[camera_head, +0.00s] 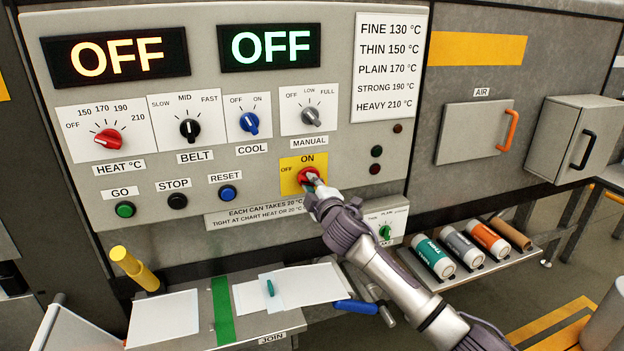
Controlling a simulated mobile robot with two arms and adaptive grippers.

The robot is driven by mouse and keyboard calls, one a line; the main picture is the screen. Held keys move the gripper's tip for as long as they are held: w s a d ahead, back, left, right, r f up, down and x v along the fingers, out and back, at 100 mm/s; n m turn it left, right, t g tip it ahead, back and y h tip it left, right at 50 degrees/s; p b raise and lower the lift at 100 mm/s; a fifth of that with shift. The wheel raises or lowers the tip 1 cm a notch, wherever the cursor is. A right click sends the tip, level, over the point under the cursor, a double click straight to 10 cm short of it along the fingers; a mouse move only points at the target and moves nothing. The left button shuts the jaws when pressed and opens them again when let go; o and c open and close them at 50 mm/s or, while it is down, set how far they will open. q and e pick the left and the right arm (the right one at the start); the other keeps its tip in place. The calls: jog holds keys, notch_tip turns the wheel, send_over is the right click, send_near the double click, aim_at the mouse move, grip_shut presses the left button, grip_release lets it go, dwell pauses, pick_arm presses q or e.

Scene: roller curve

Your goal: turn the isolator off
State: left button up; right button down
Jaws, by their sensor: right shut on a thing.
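The isolator is a red rotary knob (306,173) on a yellow plate (289,185) in the lower right part of the grey control panel. The plate reads ON at the top and OFF at the left. My right gripper (316,181) reaches in from the lower right and is shut on the red knob. Its fingers hide the knob's lower right part, so I cannot tell exactly which mark the knob points to. My left gripper is not in view.
Above are the red heat (109,139), black belt (190,128), blue cool (249,123) and grey manual (311,117) knobs. Two displays (118,56) (269,47) read OFF. Papers (310,284) lie on the bench below; cans (432,258) lie on a shelf at right.

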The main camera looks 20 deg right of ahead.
jog(key=shift+f+n+p, duration=0.15)
jog(key=shift+n+p, duration=0.6)
jog(key=shift+n, duration=1.25)
jog(key=c, duration=1.1)
grip_release()
jog(key=s, duration=1.2)
jog(key=shift+d, duration=0.15)
